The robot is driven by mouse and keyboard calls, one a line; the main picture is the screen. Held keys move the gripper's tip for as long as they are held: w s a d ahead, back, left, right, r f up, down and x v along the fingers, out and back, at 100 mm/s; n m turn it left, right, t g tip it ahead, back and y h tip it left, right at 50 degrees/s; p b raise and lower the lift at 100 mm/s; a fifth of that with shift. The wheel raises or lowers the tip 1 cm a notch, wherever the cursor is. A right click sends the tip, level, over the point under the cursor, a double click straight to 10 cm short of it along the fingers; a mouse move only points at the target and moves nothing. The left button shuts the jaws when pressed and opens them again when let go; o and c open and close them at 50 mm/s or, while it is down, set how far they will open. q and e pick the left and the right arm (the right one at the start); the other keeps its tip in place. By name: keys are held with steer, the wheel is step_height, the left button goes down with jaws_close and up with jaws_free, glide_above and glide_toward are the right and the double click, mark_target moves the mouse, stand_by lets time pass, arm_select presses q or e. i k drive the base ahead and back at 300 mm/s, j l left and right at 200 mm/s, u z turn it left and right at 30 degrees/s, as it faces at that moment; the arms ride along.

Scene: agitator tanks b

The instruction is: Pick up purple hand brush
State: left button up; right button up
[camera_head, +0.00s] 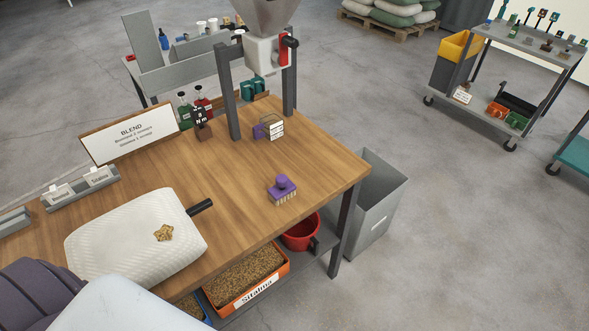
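The purple hand brush (283,186) rests on the wooden table (328,166), near the front edge and toward the right end. Its rounded knob handle points up and its pale bristles face down. Nothing covers it and clear wood surrounds it. Neither of my grippers shows in the head view, so nothing is seen touching the brush.
A white textured pad (120,235) with a dark handle lies left of the brush, a star-shaped piece (164,233) on it. A hopper stand (229,95) and small caddy (275,129) are behind. A grey bin (378,205) stands beside the table's right end.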

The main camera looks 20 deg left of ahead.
mark_target(285, 189)
steer(key=u, duration=0.85)
